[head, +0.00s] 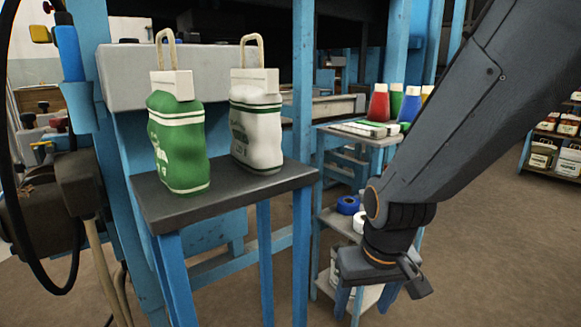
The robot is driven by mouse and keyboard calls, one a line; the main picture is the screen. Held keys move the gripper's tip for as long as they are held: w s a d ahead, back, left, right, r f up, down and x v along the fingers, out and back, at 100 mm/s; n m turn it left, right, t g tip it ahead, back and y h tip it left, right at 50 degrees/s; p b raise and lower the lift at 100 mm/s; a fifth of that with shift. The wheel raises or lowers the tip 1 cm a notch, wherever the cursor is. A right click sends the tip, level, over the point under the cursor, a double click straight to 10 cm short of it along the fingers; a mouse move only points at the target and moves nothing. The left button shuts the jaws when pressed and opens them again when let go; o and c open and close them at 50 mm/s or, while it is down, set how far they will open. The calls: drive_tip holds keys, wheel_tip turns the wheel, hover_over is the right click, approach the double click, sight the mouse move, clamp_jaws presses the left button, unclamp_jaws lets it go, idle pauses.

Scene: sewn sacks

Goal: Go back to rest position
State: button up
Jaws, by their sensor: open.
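A green sack (178,150) with white stripes stands upright on the left part of a small dark-topped table (232,202) with blue legs. A white sack (256,135) with green print stands upright to its right, a little apart from it. Each sack has a white top band and a pale loop above it. My gripper (388,292) hangs at the lower right, pointing down, well apart from both sacks and to the right of the table. It is open, and I see nothing held in it.
A blue machine frame (302,80) stands behind the table. A blue shelf cart behind my arm carries colored cone spools (379,103) and tape rolls (348,205). A dark cable (8,150) hangs at left. Shelves with jars (552,150) stand far right. The floor at right is clear.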

drive_tip(key=s+a+r+n+g, duration=0.25)
drive_tip(key=s+a+n, duration=0.25)
drive_tip(key=s+a, duration=0.9)
drive_tip(key=d+r+m+p, duration=0.3)
drive_tip(key=d+r+p, duration=0.6)
drive_tip(key=r+p, duration=0.4)
drive_tip(key=w+d+r+m+p, duration=0.1)
drive_tip(key=d+r+m+p, duration=0.2)
drive_tip(key=d+r+p, duration=0.7)
drive_tip(key=shift+d+r+p, duration=0.3)
drive_tip(key=shift+r+p, duration=1.95)
drive_tip(key=shift+p, duration=2)
drive_tip(key=shift+w, duration=0.1)
